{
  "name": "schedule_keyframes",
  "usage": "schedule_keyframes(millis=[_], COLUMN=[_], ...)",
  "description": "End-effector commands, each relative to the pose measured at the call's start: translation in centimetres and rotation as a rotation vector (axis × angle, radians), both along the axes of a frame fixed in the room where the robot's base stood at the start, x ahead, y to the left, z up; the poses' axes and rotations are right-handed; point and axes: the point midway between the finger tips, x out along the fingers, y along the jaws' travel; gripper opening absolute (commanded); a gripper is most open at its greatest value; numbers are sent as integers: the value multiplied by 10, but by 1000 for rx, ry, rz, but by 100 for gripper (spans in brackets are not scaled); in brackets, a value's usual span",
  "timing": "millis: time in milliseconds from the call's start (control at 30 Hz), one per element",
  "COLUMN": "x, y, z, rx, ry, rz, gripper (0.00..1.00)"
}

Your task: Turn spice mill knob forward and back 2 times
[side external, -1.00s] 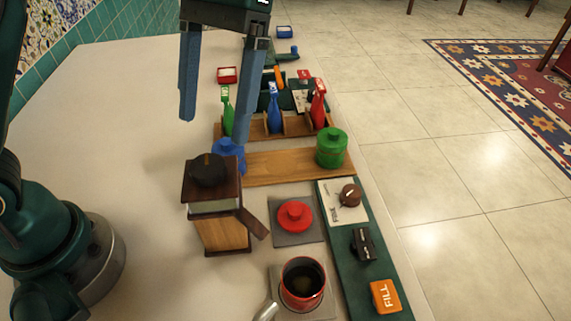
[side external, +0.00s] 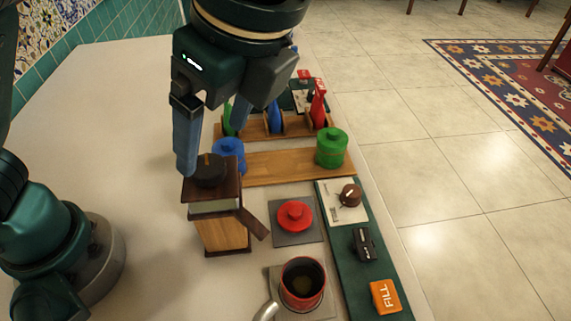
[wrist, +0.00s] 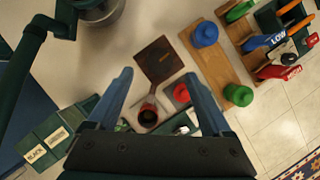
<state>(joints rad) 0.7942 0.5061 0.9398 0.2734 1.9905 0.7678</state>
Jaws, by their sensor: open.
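The spice mill is a wooden box (side external: 222,236) with a dark top and a flap or drawer jutting out at its lower right. Its round black knob (side external: 210,169), with an orange mark, sits on top. In the wrist view the mill's dark brown top (wrist: 158,56) lies ahead of the fingers. My gripper (side external: 213,150) is open and empty, just above and behind the knob. Its left fingertip appears close to the knob's left side; contact cannot be told. The wrist view shows both fingers (wrist: 158,76) spread wide.
A blue lidded pot (side external: 229,152) stands close behind the mill, and a green one (side external: 331,148) is farther right on a wooden board (side external: 270,166). A red lid (side external: 295,215) and a red cup (side external: 303,283) of dark liquid are to the right, beside a green control panel (side external: 342,252).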

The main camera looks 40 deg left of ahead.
Motion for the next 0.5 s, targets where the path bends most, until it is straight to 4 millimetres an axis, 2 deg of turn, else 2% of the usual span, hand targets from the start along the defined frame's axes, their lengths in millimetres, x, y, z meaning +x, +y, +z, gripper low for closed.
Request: schedule_keyframes(millis=[167, 500], x=[-1, -2], y=[3, 14], z=[-7, -33], rx=[1, 0], ry=[1, 2], rz=[-1, 2], gripper=[84, 84])
